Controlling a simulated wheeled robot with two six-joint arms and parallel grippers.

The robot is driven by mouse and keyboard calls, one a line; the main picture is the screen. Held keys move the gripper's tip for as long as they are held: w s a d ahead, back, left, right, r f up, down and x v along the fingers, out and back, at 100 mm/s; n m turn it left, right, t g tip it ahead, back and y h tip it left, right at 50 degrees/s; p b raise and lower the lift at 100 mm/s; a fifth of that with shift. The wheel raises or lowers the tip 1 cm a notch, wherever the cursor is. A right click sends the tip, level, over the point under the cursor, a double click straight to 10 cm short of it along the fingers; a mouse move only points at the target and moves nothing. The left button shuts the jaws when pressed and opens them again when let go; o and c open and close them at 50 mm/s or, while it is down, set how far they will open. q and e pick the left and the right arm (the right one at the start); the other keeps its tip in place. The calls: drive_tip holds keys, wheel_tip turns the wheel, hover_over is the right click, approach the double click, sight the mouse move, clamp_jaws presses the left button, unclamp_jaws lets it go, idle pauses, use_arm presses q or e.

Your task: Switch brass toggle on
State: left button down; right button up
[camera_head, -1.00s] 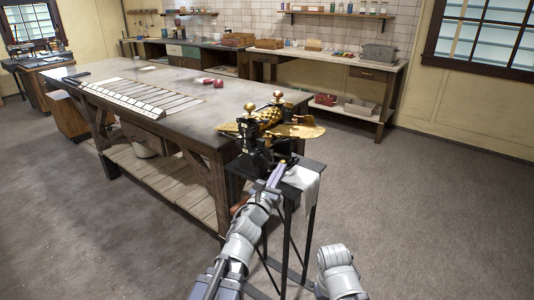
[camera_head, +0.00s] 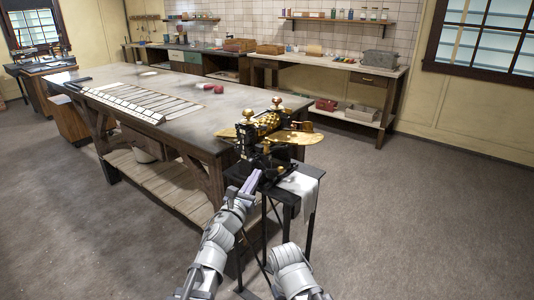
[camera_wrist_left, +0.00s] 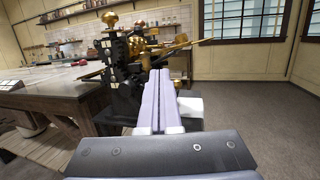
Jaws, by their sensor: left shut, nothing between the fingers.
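The black and brass drop roller machine (camera_head: 262,140) stands on a small dark stand (camera_head: 268,188) beside the long workbench. It also fills the left middle of the left wrist view (camera_wrist_left: 122,75), with brass knobs on top and a brass plate reaching right. I cannot single out the toggle among its small brass parts. My left gripper (camera_head: 254,178) is shut and empty, at the near side of the machine. In the left wrist view its fingers (camera_wrist_left: 164,78) overlap the machine's right edge; I cannot tell whether they touch it. My right gripper is not in view, only its arm.
A white cloth (camera_head: 303,184) hangs over the stand's right side. The long workbench (camera_head: 205,130) lies left and behind, with red items (camera_head: 211,88) and a slatted rack (camera_head: 135,102). The floor at right is clear. A side bench (camera_head: 330,64) stands by the back wall.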

use_arm(q)
drive_tip(key=p+x, duration=0.2)
drive_tip(key=x, duration=1.2)
drive_tip(key=shift+d+p, duration=0.1)
drive_tip(key=shift+p, duration=0.25)
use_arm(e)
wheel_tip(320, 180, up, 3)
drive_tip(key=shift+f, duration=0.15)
use_arm(q)
drive_tip(key=shift+w+d, duration=0.15)
drive_tip(key=shift+d, duration=0.25)
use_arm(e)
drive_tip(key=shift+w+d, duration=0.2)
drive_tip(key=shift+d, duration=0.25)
use_arm(q)
drive_tip(key=shift+w+d, duration=0.15)
drive_tip(key=shift+d, duration=0.15)
drive_tip(key=shift+w+d, duration=0.5)
drive_tip(key=shift+d, duration=0.05)
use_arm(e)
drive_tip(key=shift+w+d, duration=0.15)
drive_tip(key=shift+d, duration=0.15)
